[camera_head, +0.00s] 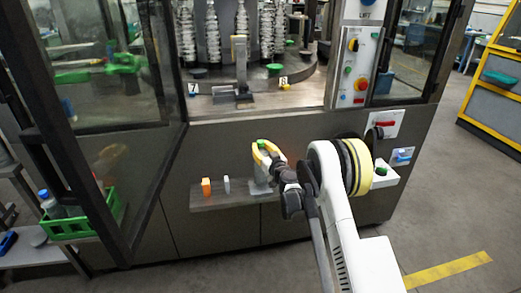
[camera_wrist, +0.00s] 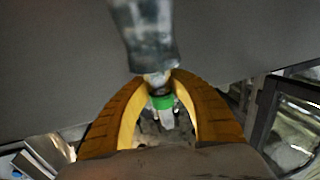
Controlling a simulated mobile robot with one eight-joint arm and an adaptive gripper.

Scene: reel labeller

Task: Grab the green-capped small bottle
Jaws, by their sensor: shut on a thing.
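The small bottle (camera_head: 261,168) has a green cap and a grey, cloudy body. In the head view it stands roughly upright at the right end of the small shelf; I cannot tell whether its base touches the shelf. My gripper (camera_head: 267,149) reaches it from the right, its yellow fingers shut around the upper part near the cap. In the wrist view the bottle body (camera_wrist: 146,35) extends from the fingertips toward the top, with the pale neck and green cap (camera_wrist: 161,101) between the curved fingers of my gripper (camera_wrist: 160,76). The fingers partly hide the neck.
The shelf (camera_head: 238,200) on the dark machine front also holds an orange item (camera_head: 206,187) and a small grey item (camera_head: 227,184). An open glass door (camera_head: 110,110) stands to the left. A green crate (camera_head: 85,222) with bottles is beyond it.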

